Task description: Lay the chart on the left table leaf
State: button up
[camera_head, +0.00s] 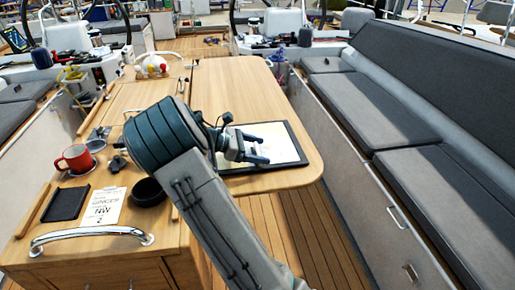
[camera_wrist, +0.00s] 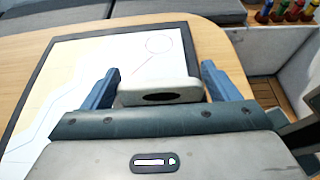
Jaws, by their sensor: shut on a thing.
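The chart (camera_head: 282,141) is a pale sheet in a dark frame. It lies over the right table leaf (camera_head: 235,85), near its front right corner; a small gap beneath cannot be judged. In the wrist view the chart (camera_wrist: 85,75) fills the middle, with faint lines and a circle. My gripper (camera_head: 262,147) is over the chart. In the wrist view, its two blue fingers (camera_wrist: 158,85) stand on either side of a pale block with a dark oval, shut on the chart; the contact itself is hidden. The left table leaf (camera_head: 145,95) is on the other side of the table.
A red mug (camera_head: 75,157), black bowl (camera_head: 149,191), black tray (camera_head: 67,203) and printed card (camera_head: 101,208) sit on the front console. A white and red object (camera_head: 152,65) stands at the table's far end. Grey bench cushions (camera_head: 385,105) run along the right.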

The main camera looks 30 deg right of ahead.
jog(key=shift+f, duration=0.15)
jog(key=o, duration=1.1)
jog(key=shift+c, duration=0.2)
jog(key=shift+r, duration=0.55)
jog(key=b+v, duration=0.1)
jog(key=v, duration=1)
jog(key=shift+a, duration=0.3)
jog(key=s+y, duration=0.1)
jog(key=s+d+m+y, duration=0.1)
jog(key=s, duration=0.1)
jog(key=s+d+m+y, duration=0.1)
jog(key=s, duration=0.1)
jog(key=shift+r, duration=0.15)
jog(key=s+a+m+t+y, duration=0.3)
jog(key=s+m+y, duration=0.2)
jog(key=s, duration=0.6)
jog(key=s+a+m+t+y, duration=0.3)
jog(key=s+m, duration=0.4)
jog(key=s, duration=0.5)
jog(key=shift+s+a+f+m+t+y, duration=0.3)
jog(key=shift+a+f+m+t+y, duration=0.15)
jog(key=shift+a+y, duration=0.4)
jog(key=shift+d, duration=0.15)
